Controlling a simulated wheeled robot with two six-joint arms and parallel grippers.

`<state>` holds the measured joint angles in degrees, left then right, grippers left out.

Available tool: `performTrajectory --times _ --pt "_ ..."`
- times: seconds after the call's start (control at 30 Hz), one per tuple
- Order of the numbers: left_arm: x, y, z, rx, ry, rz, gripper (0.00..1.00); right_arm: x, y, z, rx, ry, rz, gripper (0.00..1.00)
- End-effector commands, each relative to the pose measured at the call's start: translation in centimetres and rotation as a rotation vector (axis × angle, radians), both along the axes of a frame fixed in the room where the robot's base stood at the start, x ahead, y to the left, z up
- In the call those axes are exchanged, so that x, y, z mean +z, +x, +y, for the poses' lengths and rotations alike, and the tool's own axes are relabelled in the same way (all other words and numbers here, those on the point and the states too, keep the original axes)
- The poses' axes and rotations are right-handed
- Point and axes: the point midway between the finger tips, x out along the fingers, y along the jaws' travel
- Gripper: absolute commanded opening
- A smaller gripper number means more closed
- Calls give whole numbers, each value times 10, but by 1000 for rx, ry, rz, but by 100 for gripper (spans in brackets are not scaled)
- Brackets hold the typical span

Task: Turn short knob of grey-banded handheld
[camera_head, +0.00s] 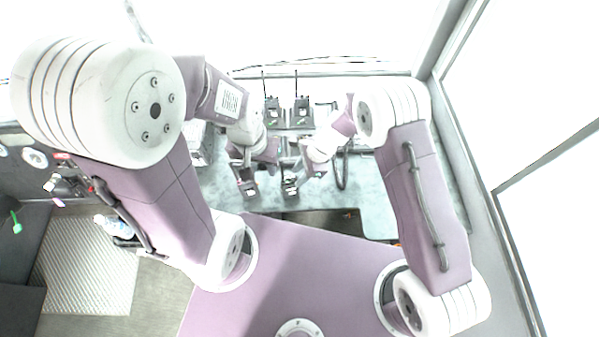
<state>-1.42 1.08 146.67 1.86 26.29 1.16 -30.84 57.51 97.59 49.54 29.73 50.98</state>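Two dark handhelds with thin upright antennas stand side by side at the back of the grey-green table, a left one (272,109) and a right one (303,109). They are too small for me to make out a grey band or a short knob on either. My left gripper (247,184) points toward the table's front edge, apart from both handhelds. My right gripper (290,185) is just right of it, also in front of the handhelds. Both grippers are small and dark here, and I cannot tell whether their fingers are open or hold anything.
The table (375,190) has bare room at its right side. A dark looped cable (341,170) lies right of my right gripper. A windscreen and pillar bound the back and right. A ribbed floor mat (88,262) lies at the lower left.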

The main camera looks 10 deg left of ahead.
Motion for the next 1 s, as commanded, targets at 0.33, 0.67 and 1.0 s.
performTrajectory --times 0.33,0.67,1.0 --pt "0 0 0 0 0 0 35 0 0 0 0 0 -1 0" --pt "3 0 0 0 0 0 35 0 2 1 123 0 -1 0" --pt "2 0 0 0 0 0 35 0 2 0 125 0 -1 34"
